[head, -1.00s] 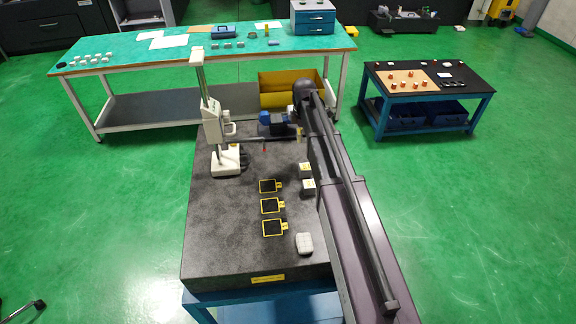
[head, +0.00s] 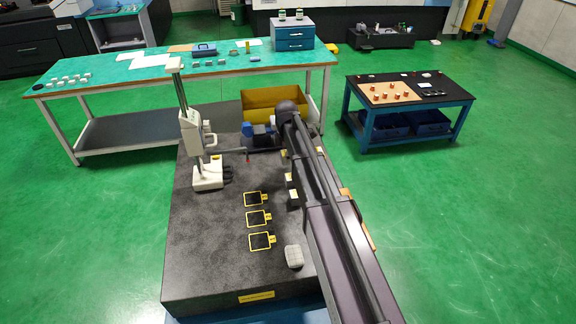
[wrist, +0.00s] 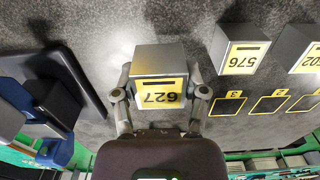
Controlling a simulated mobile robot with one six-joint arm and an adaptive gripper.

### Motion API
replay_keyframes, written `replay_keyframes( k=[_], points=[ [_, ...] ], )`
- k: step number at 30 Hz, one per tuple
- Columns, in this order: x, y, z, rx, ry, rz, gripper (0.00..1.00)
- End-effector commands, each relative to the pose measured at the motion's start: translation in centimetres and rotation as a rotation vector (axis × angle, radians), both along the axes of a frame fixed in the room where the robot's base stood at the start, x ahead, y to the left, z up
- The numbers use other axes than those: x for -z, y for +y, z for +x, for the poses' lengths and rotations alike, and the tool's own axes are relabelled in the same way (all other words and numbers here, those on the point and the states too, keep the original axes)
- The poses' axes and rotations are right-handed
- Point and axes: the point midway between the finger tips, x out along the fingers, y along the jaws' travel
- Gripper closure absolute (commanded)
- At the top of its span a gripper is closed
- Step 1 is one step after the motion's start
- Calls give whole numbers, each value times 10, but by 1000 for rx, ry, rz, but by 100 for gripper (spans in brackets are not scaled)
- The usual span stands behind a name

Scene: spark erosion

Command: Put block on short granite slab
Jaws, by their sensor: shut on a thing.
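My gripper (wrist: 160,100) is shut on a grey block (wrist: 159,62) with a yellow label "627", one finger on each side, in the wrist view. I cannot tell whether the block touches the surface below. In the head view my arm hides the gripper and this block. The large dark granite slab (head: 200,250) stands in front of me. A second block (wrist: 238,50), labelled "576", and part of a third (wrist: 305,55) stand on the granite at the right of the wrist view. I cannot tell which surface is the short granite slab.
Yellow-framed squares (head: 259,241) lie in a row on the slab. A white measuring stand (head: 207,178) stands at its left, and a pale rounded object (head: 294,256) lies near the front. A green-topped bench (head: 130,75) and a black-topped table (head: 440,90) stand behind. The slab's front left is clear.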

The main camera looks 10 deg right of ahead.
Motion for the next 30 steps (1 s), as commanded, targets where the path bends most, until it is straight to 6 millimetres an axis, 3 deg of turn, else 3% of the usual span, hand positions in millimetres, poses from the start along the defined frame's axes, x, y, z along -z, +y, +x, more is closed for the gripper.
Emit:
replay_keyframes(
  k=[8,21,30],
  points=[
    [5,0,0,-1,0,0,100],
    [36,1,0,-1,0,0,100],
    [37,1,0,-2,0,0,100]
  ],
)
